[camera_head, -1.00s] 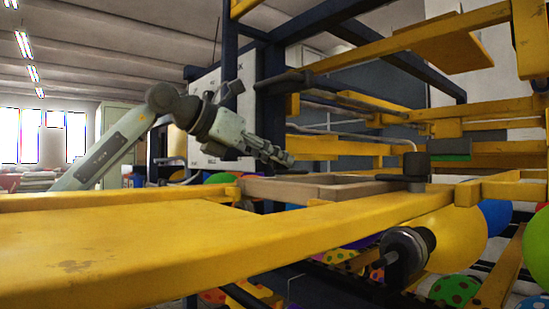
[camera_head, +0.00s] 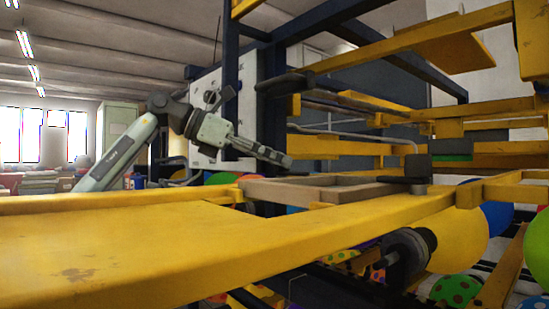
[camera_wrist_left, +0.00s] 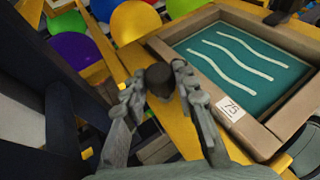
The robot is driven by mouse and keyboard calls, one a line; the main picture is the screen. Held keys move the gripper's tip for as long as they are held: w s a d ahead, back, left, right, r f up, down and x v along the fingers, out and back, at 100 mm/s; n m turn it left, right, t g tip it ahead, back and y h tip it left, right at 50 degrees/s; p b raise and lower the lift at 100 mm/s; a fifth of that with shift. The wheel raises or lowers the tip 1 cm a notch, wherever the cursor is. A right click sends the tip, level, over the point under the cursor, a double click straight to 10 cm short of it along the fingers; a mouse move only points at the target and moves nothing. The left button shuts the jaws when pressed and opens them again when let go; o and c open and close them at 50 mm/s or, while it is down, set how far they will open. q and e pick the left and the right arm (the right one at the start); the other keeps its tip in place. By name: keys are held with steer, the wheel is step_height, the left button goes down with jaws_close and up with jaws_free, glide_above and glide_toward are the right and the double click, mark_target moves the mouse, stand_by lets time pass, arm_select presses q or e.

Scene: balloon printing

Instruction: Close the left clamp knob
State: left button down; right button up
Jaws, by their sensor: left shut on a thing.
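The left clamp knob (camera_wrist_left: 160,78) is a dark, round-topped knob in the left wrist view, at the yellow bar beside the wooden frame. My left gripper (camera_wrist_left: 157,92) has one finger on each side of it and is shut on it. In the head view my left gripper (camera_head: 280,159) reaches in from the left, above the far left corner of the wooden frame (camera_head: 280,192). I cannot make out the left knob there. My right gripper is in neither view.
The wooden frame (camera_wrist_left: 276,139) holds a teal screen (camera_wrist_left: 215,58) with white wavy lines and carries a "75" label (camera_wrist_left: 230,109). A dark block (camera_head: 417,170) stands at its right end. A yellow beam (camera_head: 200,245) crosses the foreground. Several balloons lie below.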

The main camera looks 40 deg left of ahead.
arm_select(q)
steer(key=c, duration=1.2)
jaws_free()
steer(key=shift+v, duration=3.75)
